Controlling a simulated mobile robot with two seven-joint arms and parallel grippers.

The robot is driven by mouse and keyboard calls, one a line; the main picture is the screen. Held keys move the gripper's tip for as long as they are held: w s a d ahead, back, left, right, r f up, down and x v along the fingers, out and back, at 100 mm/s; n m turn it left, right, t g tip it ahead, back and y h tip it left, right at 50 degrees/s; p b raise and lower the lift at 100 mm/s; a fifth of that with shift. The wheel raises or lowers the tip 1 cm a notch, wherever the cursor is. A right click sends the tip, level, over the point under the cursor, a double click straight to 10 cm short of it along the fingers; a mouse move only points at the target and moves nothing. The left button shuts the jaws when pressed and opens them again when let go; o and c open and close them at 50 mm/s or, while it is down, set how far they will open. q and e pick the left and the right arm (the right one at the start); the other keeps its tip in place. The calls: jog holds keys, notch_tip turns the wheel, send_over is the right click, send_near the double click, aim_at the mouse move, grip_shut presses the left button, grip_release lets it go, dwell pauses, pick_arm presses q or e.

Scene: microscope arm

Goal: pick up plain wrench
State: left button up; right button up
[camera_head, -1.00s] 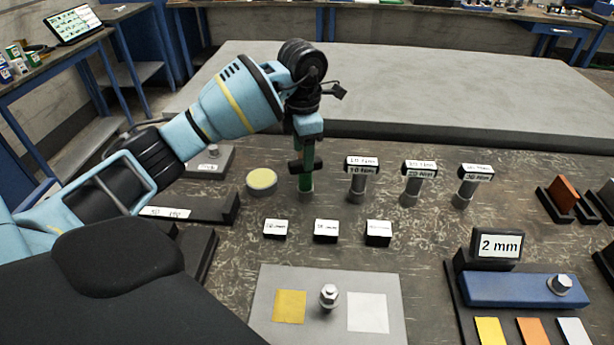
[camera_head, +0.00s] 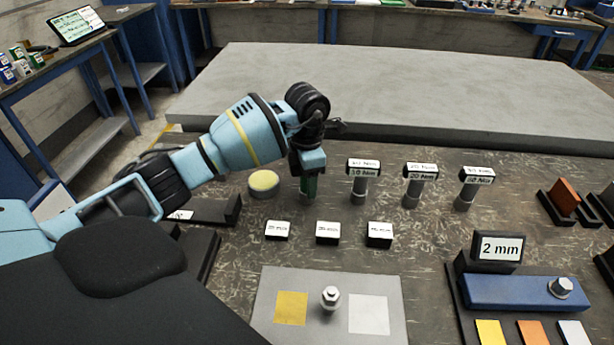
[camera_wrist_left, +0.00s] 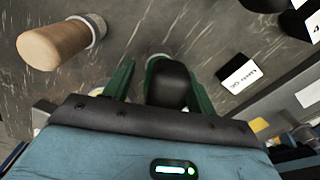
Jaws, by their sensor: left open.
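The plain wrench has a dark unlabelled handle (camera_wrist_left: 167,82), seen from above between the green fingers in the left wrist view. In the head view my left gripper (camera_head: 309,186) points down over its place, left of the labelled wrenches, and hides most of it. The left gripper's fingers also show in the left wrist view (camera_wrist_left: 160,80); they are open, one on each side of the handle. I cannot tell whether either finger touches it. My right gripper is not in view.
Labelled wrenches stand to the right: 10 Nm (camera_head: 361,184), 20 Nm (camera_head: 413,186) and another (camera_head: 472,188). A yellow-topped round container (camera_head: 264,183) stands close on the left. Small label blocks (camera_head: 327,233) lie in front. A tan cylinder (camera_wrist_left: 50,45) shows in the left wrist view.

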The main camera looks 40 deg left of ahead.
pick_arm(q)
jog(key=shift+c, duration=0.2)
grip_shut()
jog(key=shift+r, duration=0.15)
jog(key=shift+w+r, duration=0.1)
jog(key=shift+r, duration=0.15)
jog(key=r, duration=0.2)
jog(key=shift+s+d+r, duration=0.15)
jog(key=shift+s+r, duration=0.2)
jog(key=shift+r, duration=0.05)
jog(key=s+d+r, duration=0.1)
jog(key=s+d, duration=0.7)
jog(key=s, duration=0.5)
jog(key=shift+r, duration=0.2)
jog(key=shift+s, duration=0.1)
